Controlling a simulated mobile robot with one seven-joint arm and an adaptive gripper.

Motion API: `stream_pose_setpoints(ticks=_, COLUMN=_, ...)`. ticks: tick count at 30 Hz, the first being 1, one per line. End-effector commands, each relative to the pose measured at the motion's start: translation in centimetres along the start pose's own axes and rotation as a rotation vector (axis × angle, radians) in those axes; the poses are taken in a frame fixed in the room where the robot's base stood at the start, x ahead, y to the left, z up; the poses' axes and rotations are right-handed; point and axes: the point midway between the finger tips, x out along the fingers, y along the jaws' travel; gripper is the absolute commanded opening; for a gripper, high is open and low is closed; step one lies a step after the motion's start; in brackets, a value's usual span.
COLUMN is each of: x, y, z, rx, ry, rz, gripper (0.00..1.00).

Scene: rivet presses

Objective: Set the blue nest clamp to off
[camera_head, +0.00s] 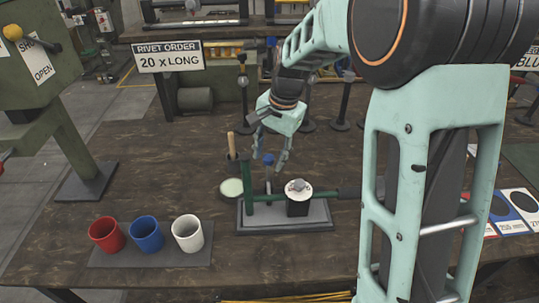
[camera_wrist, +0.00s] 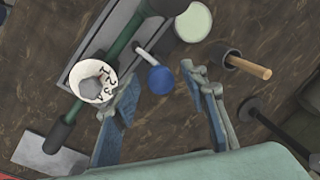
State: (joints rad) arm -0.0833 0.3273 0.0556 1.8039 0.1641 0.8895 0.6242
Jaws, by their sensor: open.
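The blue nest clamp shows as a round blue knob (camera_head: 268,159) on a short lever, on the far side of a small green press (camera_head: 262,196) with a grey base plate (camera_head: 290,227). In the wrist view the knob (camera_wrist: 161,80) lies between my fingertips, at the end of a pale rod. My gripper (camera_head: 270,150) is open above the press, with one finger on each side of the knob. In the wrist view my gripper (camera_wrist: 161,90) shows no clear contact with it. A white numbered dial (camera_wrist: 97,82) sits beside the left finger.
Red (camera_head: 107,234), blue (camera_head: 146,234) and white (camera_head: 187,233) cups stand front left. A pale green disc (camera_head: 231,189) and a wooden-handled tool (camera_head: 232,145) are left of the press. Dark stands (camera_head: 341,122) are behind. A larger green press (camera_head: 40,90) stands far left.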

Motion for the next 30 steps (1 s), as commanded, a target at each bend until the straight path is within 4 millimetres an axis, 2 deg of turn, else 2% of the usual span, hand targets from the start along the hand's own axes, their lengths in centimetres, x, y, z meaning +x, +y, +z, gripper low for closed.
stream_pose_setpoints(ticks=5, x=0.0, y=0.0, z=0.0, rx=0.0, ry=0.0, rz=0.0, gripper=0.39)
stream_pose_setpoints(ticks=16, x=-0.03, y=0.0, z=-0.02, rx=0.0, ry=0.0, rz=0.0, gripper=0.0)
stream_pose_setpoints(ticks=30, x=-0.29, y=-0.23, z=-0.32, rx=0.004, ry=-0.018, rz=0.013, gripper=0.0)
